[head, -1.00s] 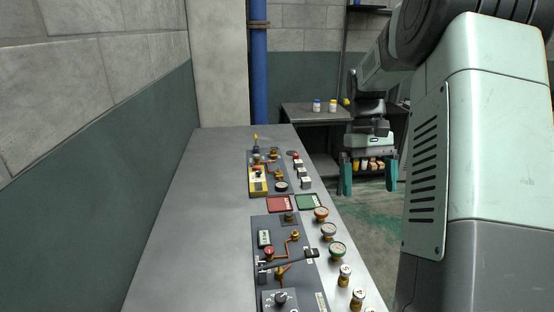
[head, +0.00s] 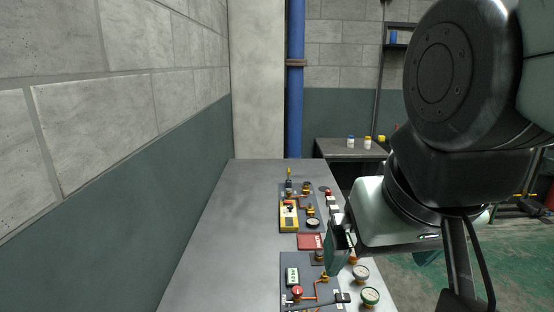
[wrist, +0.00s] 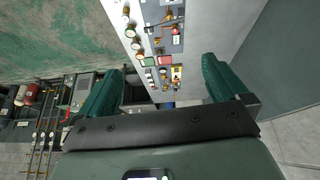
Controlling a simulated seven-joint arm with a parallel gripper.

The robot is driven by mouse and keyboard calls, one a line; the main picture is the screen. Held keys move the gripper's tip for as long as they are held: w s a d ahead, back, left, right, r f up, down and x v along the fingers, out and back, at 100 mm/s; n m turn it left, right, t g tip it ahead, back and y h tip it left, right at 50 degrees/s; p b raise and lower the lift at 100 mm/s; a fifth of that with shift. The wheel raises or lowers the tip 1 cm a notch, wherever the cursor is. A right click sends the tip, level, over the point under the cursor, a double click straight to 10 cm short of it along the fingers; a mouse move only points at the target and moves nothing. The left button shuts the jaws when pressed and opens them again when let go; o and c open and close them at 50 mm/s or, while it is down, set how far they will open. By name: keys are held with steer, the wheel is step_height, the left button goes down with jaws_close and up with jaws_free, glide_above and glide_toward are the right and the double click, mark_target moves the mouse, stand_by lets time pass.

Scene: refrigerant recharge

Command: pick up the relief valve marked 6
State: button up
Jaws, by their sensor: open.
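My gripper (head: 383,258) is open and empty, its teal fingers low over the right edge of the bench in the head view. In the wrist view the gripper (wrist: 163,85) has its two fingers wide apart, with the bench between and beyond them. Small white-topped fittings (head: 332,205) stand along the bench's right edge in the head view. More capped fittings (wrist: 126,11) show at the top of the wrist view. No number 6 can be read on any of them, so I cannot tell which is the relief valve marked 6.
The grey bench (head: 225,240) has a wide clear strip on its left. It bears two panels with copper pipes, a yellow device (head: 288,216), a red pad (head: 309,241) and round gauges (head: 370,295). A side table (head: 340,148) with small bottles stands beyond.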

steer(key=shift+s+f, duration=0.25)
steer(key=shift+s, duration=0.3)
steer(key=c, duration=1)
steer(key=w+d+f+m+g, duration=0.1)
steer(key=w+d+f+m, duration=0.3)
steer(key=w+f+m, duration=0.25)
steer(key=w+d+f+m+g, duration=0.2)
steer(key=w+d+f+m, duration=0.35)
steer(key=f, duration=0.25)
steer(key=shift+c, duration=0.2)
steer(key=d+f+m, duration=0.2)
steer(key=f+m, duration=0.1)
steer(key=f, duration=0.3)
steer(key=s+d+f+m+g, duration=0.1)
steer(key=d+f+m, duration=0.1)
steer(key=f, duration=0.3)
steer(key=d+f+m+g, duration=0.1)
steer(key=d+f+m, duration=0.1)
steer(key=f+m, duration=0.2)
steer(key=shift+s+d+f, duration=0.2)
steer(key=shift+f, duration=0.5)
steer(key=shift+s+d+f, duration=0.15)
steer(key=shift+s+f, duration=0.05)
steer(key=shift+f, duration=0.45)
step_height(320, 180, down, 5)
steer(key=shift+r, duration=0.15)
steer(key=shift+s+d+f, duration=0.1)
steer(key=shift+f, duration=1.45)
steer(key=shift+s+d+f, duration=0.1)
steer(key=shift+f, duration=1.4)
